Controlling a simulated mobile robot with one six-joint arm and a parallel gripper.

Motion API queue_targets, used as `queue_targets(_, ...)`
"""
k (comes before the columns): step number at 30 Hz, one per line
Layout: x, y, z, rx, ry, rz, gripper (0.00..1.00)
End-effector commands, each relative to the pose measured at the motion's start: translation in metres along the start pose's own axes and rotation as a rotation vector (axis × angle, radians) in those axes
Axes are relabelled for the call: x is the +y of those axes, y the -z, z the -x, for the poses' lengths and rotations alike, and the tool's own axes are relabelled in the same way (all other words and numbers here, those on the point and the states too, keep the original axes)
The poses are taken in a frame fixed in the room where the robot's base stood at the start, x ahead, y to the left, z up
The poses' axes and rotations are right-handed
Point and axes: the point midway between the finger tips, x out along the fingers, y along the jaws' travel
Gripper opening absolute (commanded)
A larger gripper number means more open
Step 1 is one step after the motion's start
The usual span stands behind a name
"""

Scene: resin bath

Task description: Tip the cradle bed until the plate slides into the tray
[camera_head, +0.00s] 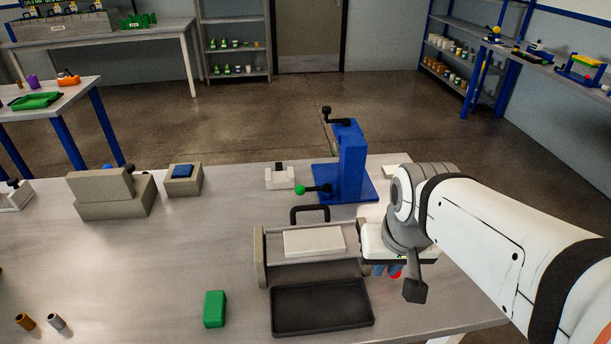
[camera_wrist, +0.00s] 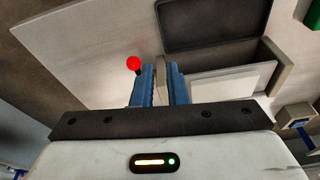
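The cradle's pale bed stands between two end walls on the table; its left end wall (camera_head: 260,258) is clear. A white plate (camera_head: 313,241) lies flat on the bed and also shows in the wrist view (camera_wrist: 232,82). The black tray (camera_head: 322,306) sits empty in front, at the wrist view's top (camera_wrist: 208,22). My gripper (camera_head: 386,268) is low at the cradle's right end. Its blue fingers (camera_wrist: 160,68) stand apart, with the right end wall seen between them. A red knob (camera_wrist: 134,63) is just outside one finger; contact is unclear.
A green block (camera_head: 215,309) lies left of the tray. A blue stand (camera_head: 350,165) with a green-knobbed lever rises behind the cradle. Grey blocks (camera_head: 112,193) stand at the left.

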Motion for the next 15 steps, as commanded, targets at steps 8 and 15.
queue_targets(8,-0.028,0.081,0.026,-0.134,-0.02,-0.426,0.34)
queue_targets(15,-0.068,0.157,0.024,-0.251,-0.121,-0.888,0.34)
